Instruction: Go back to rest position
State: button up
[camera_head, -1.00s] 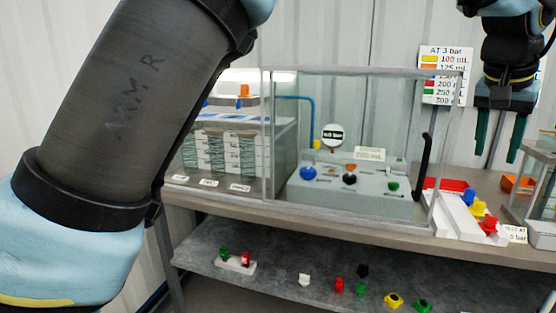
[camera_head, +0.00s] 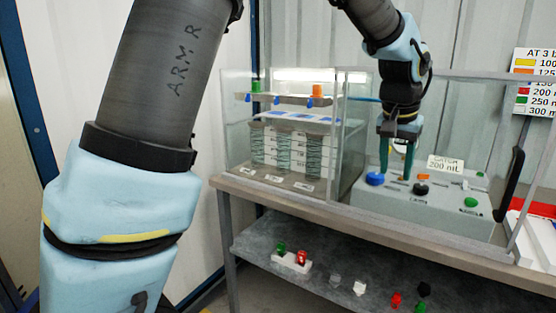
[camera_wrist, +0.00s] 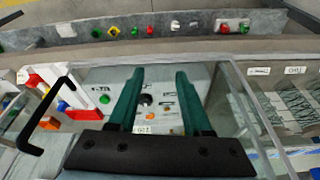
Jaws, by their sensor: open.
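My gripper (camera_head: 397,148) has dark green fingers pointing down. In the head view it hangs in front of or over the grey control box (camera_head: 400,208) with its blue, black and green knobs; the depth is hard to tell. In the wrist view my gripper (camera_wrist: 158,78) shows its two fingers spread apart with nothing between them. The control box (camera_wrist: 152,95) lies below and beyond the fingers, partly hidden by them. A sign reading 200 mL (camera_head: 445,164) stands on the box.
A lower shelf (camera_head: 330,265) bears several coloured knobs.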

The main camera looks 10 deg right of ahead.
jog(key=w+a+f+n+y, duration=0.1)
jog(key=w+a+f+n, duration=0.15)
jog(key=a, duration=0.95)
jog(key=w+a+f+n+y, duration=0.15)
jog(key=w+a+f, duration=0.25)
jog(key=a, duration=0.8)
jog(key=s+a+f+n, duration=0.2)
jog(key=s+a, duration=0.1)
jog(key=a, duration=0.6)
jog(key=s+a+f+n, duration=0.3)
jog(key=s+a, duration=0.1)
jog(key=a, duration=0.6)
jog(key=shift+f+g, duration=0.2)
jog(key=shift+g, duration=0.1)
